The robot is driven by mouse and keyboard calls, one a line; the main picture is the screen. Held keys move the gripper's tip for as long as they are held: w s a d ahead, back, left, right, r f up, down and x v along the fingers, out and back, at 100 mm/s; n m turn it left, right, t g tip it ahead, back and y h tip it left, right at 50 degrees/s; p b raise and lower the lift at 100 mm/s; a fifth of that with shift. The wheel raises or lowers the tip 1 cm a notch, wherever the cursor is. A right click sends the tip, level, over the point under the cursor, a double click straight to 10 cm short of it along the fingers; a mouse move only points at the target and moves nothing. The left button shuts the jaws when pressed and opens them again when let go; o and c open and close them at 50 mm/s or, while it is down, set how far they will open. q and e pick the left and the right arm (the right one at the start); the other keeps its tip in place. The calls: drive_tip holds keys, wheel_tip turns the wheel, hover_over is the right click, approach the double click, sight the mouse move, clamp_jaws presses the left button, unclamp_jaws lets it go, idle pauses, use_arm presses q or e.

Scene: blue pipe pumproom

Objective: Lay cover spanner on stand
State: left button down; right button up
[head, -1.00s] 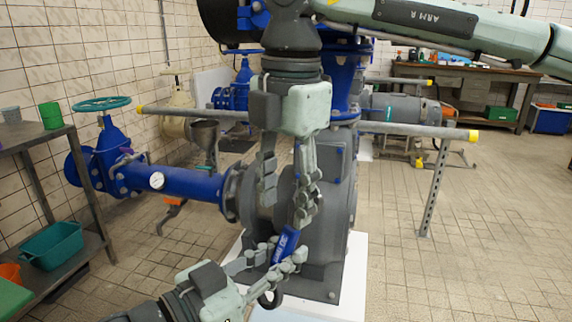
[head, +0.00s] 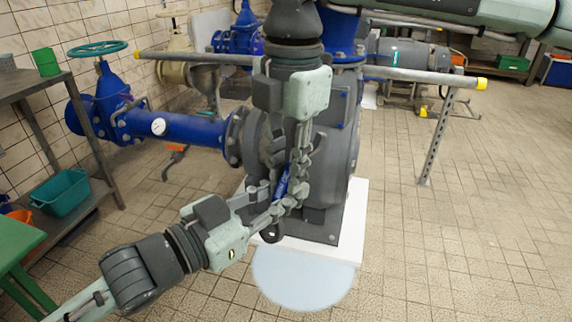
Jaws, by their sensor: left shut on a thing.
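The cover spanner (head: 283,180) shows as a blue handle, with a dark hooked end (head: 271,235) hanging below the fingers. My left gripper (head: 284,192) reaches in from the lower left and is shut on the spanner, in front of the pump. My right gripper (head: 287,178) points down from above. Its fingers are apart, one on each side of the blue handle; I cannot tell whether they touch it. The fingers of both grippers overlap and hide much of the spanner. No stand is clearly identifiable.
A grey pump (head: 334,165) on a white plinth (head: 346,228) stands behind the grippers. A pale round surface (head: 303,282) lies in front of it. A steel rail (head: 420,76) crosses behind. A metal rack (head: 92,203) and green table (head: 22,246) are left.

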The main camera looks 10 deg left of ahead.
use_arm(q)
drive_tip(key=c, duration=1.5)
unclamp_jaws()
drive_tip(key=shift+s+d+r, duration=0.1)
drive_tip(key=shift+s+d, duration=0.05)
drive_tip(key=shift+o, duration=1)
